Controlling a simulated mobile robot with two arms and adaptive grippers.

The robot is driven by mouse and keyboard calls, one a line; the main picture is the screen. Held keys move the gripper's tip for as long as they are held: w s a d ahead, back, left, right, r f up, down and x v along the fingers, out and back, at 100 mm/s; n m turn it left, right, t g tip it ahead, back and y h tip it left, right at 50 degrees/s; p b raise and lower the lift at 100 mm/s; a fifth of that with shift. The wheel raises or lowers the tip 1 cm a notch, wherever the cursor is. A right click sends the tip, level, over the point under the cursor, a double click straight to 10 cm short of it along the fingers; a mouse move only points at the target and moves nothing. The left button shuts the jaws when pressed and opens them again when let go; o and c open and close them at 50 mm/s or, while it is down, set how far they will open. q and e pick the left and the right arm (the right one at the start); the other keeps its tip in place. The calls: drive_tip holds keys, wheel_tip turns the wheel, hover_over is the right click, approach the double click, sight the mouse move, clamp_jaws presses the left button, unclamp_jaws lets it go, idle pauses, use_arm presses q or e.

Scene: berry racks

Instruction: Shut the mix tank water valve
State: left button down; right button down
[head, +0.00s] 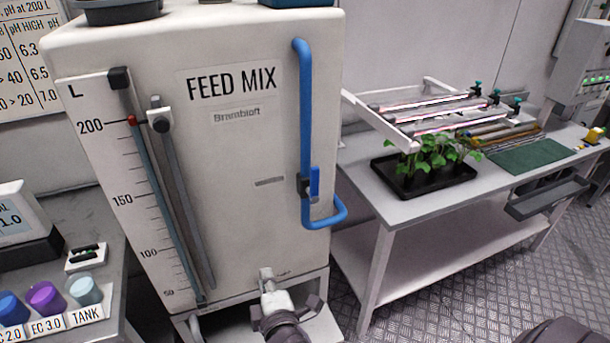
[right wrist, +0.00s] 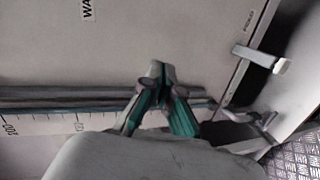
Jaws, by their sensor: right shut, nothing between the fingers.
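The white mix tank (head: 235,145), lettered FEED MIX, stands in the middle of the head view. A blue water pipe (head: 306,110) runs down the right side of its front. The water valve (head: 314,183) sits low on this pipe, its blue lever upright along the pipe. My right gripper (head: 284,318) is at the bottom of the head view, below and left of the valve, apart from it. In the right wrist view its green-sided fingers (right wrist: 160,82) are together and empty before the tank front. The valve is not in that view. My left gripper is not in view.
A white tap (head: 275,288) sticks out low on the tank, near my right gripper; it shows in the wrist view (right wrist: 262,57). A level scale (head: 135,180) runs down the tank's left. A bench (head: 400,208) with a plant tray (head: 410,187) stands right.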

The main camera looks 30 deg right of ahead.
sight(312, 182)
drive_tip(key=s+d+r+t+h, duration=0.1)
drive_tip(key=d+r, duration=0.1)
drive_tip(key=r, duration=0.6)
drive_tip(key=s+d+r+h+p, duration=0.1)
drive_tip(key=d+r+h, duration=0.1)
drive_tip(key=r, duration=0.5)
drive_tip(key=shift+s+d+r+m+t, duration=0.35)
drive_tip(key=shift+s+d+m+t, duration=0.05)
drive_tip(key=shift+w, duration=0.1)
drive_tip(key=w+d+p, duration=0.1)
drive_tip(key=w+d, duration=0.1)
drive_tip(key=w, duration=0.1)
drive_tip(key=w+d+p, duration=0.2)
drive_tip(key=w+d, duration=0.1)
drive_tip(key=w+d+p, duration=0.2)
drive_tip(key=shift+w+d, duration=0.3)
drive_tip(key=shift+w, duration=0.1)
